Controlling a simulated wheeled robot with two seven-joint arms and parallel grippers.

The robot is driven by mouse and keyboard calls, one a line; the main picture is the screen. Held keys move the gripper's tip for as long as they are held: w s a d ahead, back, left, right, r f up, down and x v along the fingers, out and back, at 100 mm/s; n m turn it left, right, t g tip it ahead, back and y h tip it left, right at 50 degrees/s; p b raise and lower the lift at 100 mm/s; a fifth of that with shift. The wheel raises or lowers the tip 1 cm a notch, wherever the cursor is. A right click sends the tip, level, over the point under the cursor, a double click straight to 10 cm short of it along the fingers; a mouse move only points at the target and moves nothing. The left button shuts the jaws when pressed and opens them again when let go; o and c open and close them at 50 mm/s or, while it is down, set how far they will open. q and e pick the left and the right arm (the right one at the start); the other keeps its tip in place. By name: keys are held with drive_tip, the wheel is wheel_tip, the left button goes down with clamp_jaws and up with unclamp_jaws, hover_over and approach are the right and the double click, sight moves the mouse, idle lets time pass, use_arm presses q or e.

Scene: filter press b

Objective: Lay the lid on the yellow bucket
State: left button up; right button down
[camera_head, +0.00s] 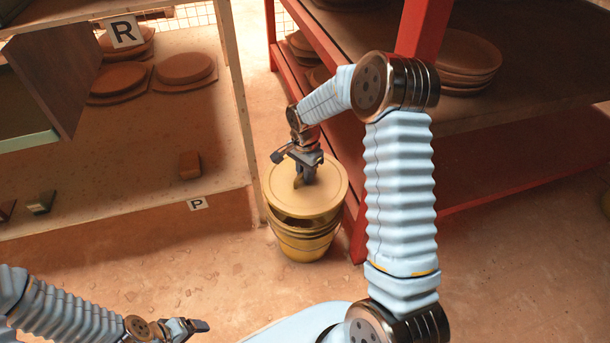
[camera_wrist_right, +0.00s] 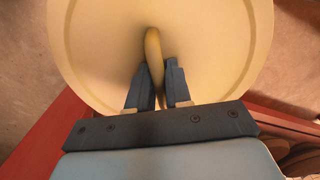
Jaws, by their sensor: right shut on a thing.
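The round yellow lid (camera_head: 328,193) is level over the yellow bucket (camera_head: 305,246), which stands on the floor beside the red shelf. A dark gap shows between the lid's front edge and the bucket's rim, so the lid seems a little above it. My right gripper (camera_head: 308,178) is shut on the lid's upright handle. In the right wrist view the handle (camera_wrist_right: 153,50) stands between the fingers (camera_wrist_right: 159,85), and the lid (camera_wrist_right: 215,50) fills the upper middle. My left gripper (camera_head: 198,326) is low at the left, away from the bucket; its jaw opening is unclear.
The red shelf (camera_head: 420,28) with stacked round plates (camera_head: 465,60) stands close behind and right of the bucket. A pale shelf unit (camera_head: 130,150) with round brown discs (camera_head: 186,68) and a small brown block (camera_head: 190,165) is at the left. Floor (camera_head: 210,260) in front is clear.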

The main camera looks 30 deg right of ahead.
sight(305, 186)
drive_tip(key=shift+f+b, duration=1.95)
drive_tip(key=shift+f, duration=1.15)
drive_tip(key=shift+a+f+b, duration=0.1)
drive_tip(key=shift+f+b, duration=0.3)
drive_tip(key=shift+b, duration=0.15)
drive_tip(key=shift+c, duration=2.4)
unclamp_jaws()
drive_tip(key=shift+r, duration=0.1)
drive_tip(key=shift+r+p, duration=2.7)
drive_tip(key=shift+r, duration=1.3)
